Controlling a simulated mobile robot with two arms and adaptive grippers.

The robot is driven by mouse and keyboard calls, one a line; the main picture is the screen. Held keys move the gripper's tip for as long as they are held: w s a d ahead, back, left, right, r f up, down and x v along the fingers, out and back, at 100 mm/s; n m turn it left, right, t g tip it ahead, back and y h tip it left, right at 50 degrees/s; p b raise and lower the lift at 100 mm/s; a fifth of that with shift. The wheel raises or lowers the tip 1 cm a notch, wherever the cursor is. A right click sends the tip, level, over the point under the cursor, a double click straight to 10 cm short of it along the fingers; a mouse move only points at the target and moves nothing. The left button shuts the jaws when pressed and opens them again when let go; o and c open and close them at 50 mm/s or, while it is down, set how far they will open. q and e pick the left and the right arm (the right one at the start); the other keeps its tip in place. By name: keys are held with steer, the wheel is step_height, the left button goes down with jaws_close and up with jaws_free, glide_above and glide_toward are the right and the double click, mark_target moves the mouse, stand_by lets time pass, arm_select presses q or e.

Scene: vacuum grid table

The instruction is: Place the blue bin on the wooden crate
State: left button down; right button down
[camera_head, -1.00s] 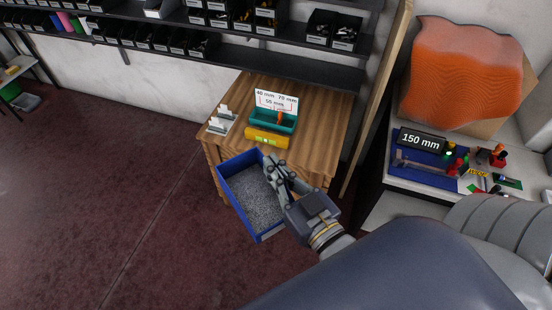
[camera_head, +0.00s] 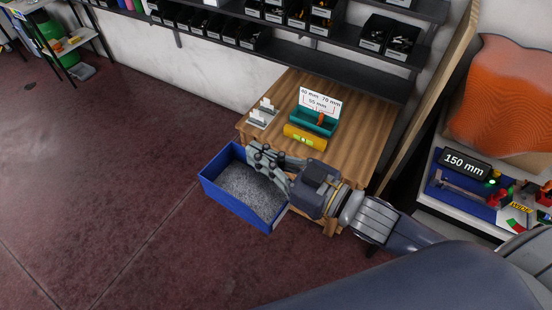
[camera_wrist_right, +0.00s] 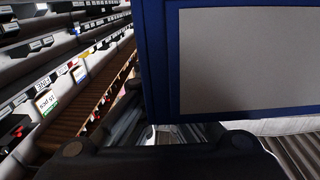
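The blue bin (camera_head: 236,205) hangs beside the near-left side of the wooden table, filled with grey grainy material. My right gripper (camera_head: 262,160) reaches in from the right and is shut on the bin's rim on the side toward the table. In the right wrist view the blue bin (camera_wrist_right: 159,65) fills the upper right, close to the gripper, with a light grey panel framed in blue. The wooden table (camera_head: 350,110) is the only large wooden stand that shows; I cannot tell whether it is the crate. My left gripper is not in view.
A teal tray (camera_head: 312,125), a yellow level (camera_head: 305,137) and small grey-white holders (camera_head: 262,112) stand on the wooden table. Shelves of black bins (camera_head: 240,38) line the wall. A workbench (camera_head: 460,215) with tools is at right.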

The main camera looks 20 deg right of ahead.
steer(key=shift+w+a+r+n+g+y, duration=0.35)
steer(key=shift+w+a+n+g+y, duration=0.15)
steer(key=shift+a+n+g+y, duration=0.45)
steer(key=shift+w+a+r+n+g+y, duration=0.3)
steer(key=shift+w+a+n+g+y, duration=0.3)
steer(key=shift+a+g, duration=0.5)
steer(key=shift+w+a+r+n+g+y, duration=0.4)
steer(key=shift+a+n+g+y, duration=0.4)
steer(key=shift+a, duration=0.4)
